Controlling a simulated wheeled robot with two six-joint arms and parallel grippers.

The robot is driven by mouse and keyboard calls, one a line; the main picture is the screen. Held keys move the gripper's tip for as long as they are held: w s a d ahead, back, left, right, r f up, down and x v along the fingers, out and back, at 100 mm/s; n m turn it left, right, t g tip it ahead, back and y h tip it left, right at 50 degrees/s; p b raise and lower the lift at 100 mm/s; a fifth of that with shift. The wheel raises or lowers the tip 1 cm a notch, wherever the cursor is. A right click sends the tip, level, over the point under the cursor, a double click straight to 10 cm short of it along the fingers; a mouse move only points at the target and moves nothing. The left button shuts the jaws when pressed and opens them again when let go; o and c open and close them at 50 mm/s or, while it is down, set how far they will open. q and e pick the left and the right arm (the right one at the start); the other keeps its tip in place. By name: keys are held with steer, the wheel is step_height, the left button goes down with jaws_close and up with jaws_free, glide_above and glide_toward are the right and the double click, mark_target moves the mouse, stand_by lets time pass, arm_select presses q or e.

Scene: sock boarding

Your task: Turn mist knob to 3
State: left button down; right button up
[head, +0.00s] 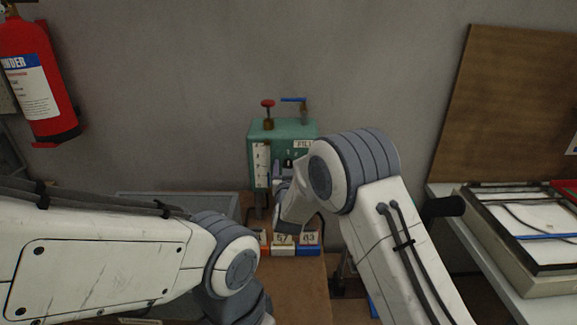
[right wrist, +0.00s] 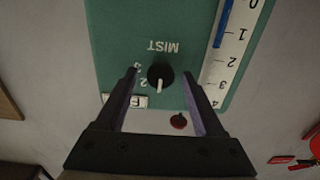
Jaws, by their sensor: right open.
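The black mist knob (right wrist: 160,75) is on the green panel (right wrist: 115,45) in the right wrist view, which shows the panel upside down. Its white pointer points down in that picture, and the digits 2 and 3 show to its left. My right gripper (right wrist: 159,72) is open, with one finger on each side of the knob; I cannot tell whether they touch it.
A white scale (right wrist: 232,55) with a blue bar is beside the knob. A red knob (head: 267,103) and a blue lever (head: 294,99) top the box. Numbered blocks (head: 283,250) sit in front. A fire extinguisher (head: 35,80) hangs left; a framed tray (head: 530,245) lies right.

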steer(key=shift+c, duration=0.3)
jaws_close()
steer(key=shift+f+m+b, duration=0.15)
steer(key=shift+m+b, duration=0.25)
steer(key=shift+b, duration=0.3)
steer(key=m+b, duration=0.4)
steer(key=b, duration=0.2)
steer(key=m+b, duration=0.5)
steer(key=b, duration=0.2)
steer(key=m+b, duration=0.5)
steer(key=b, duration=0.1)
steer(key=shift+d+f, duration=0.2)
steer(key=shift+f, duration=0.05)
steer(key=shift+r+m+b, duration=0.15)
steer(key=shift+m+b, duration=1.4)
steer(key=shift+m, duration=0.05)
steer(key=shift+o, duration=0.3)
jaws_free()
